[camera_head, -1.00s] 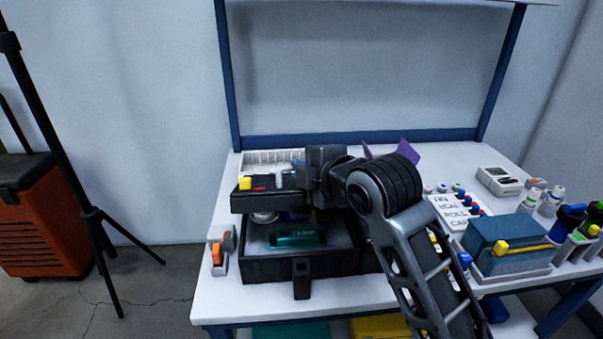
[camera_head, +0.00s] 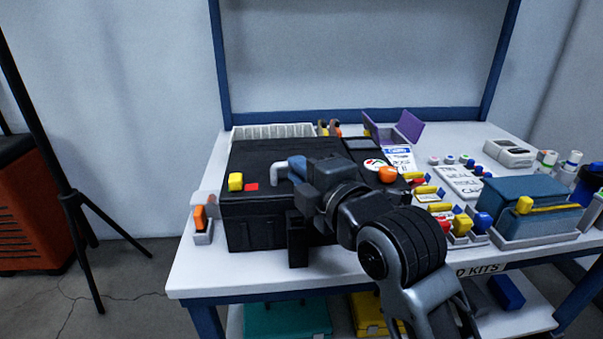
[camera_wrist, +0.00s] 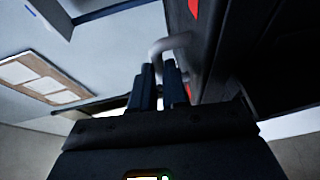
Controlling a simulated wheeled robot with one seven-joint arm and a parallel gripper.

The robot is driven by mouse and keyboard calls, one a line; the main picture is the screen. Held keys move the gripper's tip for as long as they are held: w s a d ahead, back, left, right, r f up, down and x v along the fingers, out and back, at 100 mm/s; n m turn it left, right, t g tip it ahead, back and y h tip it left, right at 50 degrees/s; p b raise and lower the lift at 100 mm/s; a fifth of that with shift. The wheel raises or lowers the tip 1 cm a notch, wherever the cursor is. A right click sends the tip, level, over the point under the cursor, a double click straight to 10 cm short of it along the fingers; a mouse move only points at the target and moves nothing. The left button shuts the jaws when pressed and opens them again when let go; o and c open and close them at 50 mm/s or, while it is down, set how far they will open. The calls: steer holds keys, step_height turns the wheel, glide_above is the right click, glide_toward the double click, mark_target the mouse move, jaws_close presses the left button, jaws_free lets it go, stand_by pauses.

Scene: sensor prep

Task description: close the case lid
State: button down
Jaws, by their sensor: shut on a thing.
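The black case (camera_head: 258,232) sits on the white bench, and its lid (camera_head: 262,160) lies down over it, looking flush or nearly so; a small gap cannot be ruled out. The case's inside is hidden. My gripper (camera_head: 296,168) is shut on the pale bent handle (camera_head: 279,173) at the lid's front. In the wrist view, my two fingers (camera_wrist: 158,88) pinch the handle (camera_wrist: 168,44) beside the dark lid (camera_wrist: 225,50). A dark front latch (camera_head: 297,242) hangs down the case's front, partly behind my arm.
A yellow block (camera_head: 236,182) and an orange knob (camera_head: 388,174) show on or by the lid. A small orange-and-grey holder (camera_head: 202,225) stands left of the case. Colored parts, a blue box (camera_head: 525,208) and bottles crowd the bench's right. A black tripod (camera_head: 70,195) stands at left.

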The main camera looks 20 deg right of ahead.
steer(key=shift+f, duration=0.65)
steer(key=c, duration=1.4)
jaws_free()
steer(key=shift+s+d+r+p, duration=0.1)
steer(key=shift+s+r+p, duration=0.1)
steer(key=shift+s, duration=1.1)
steer(key=shift+s+d+r+p, duration=0.15)
steer(key=shift+s+r, duration=0.1)
steer(key=shift+s, duration=1.1)
steer(key=shift+s+d+r+p, duration=0.1)
steer(key=shift+s+r+p, duration=0.1)
steer(key=shift+s, duration=1.1)
steer(key=s+a+f+m+g+h, duration=0.1)
steer(key=s+f+m, duration=0.5)
steer(key=s, duration=0.2)
steer(key=s+a+f+m+h, duration=0.1)
steer(key=s+f+m, duration=0.55)
steer(key=s, duration=0.25)
steer(key=s+d+f+m+g, duration=0.1)
steer(key=s+d+m, duration=0.15)
steer(key=s, duration=0.65)
steer(key=s+d+m, duration=0.1)
steer(key=s+m, duration=0.2)
steer(key=s, duration=0.5)
steer(key=shift+y, duration=0.3)
steer(key=r+p, duration=2.8)
steer(key=r, duration=0.1)
steer(key=shift+s+p, duration=0.2)
steer(key=shift+p, duration=0.2)
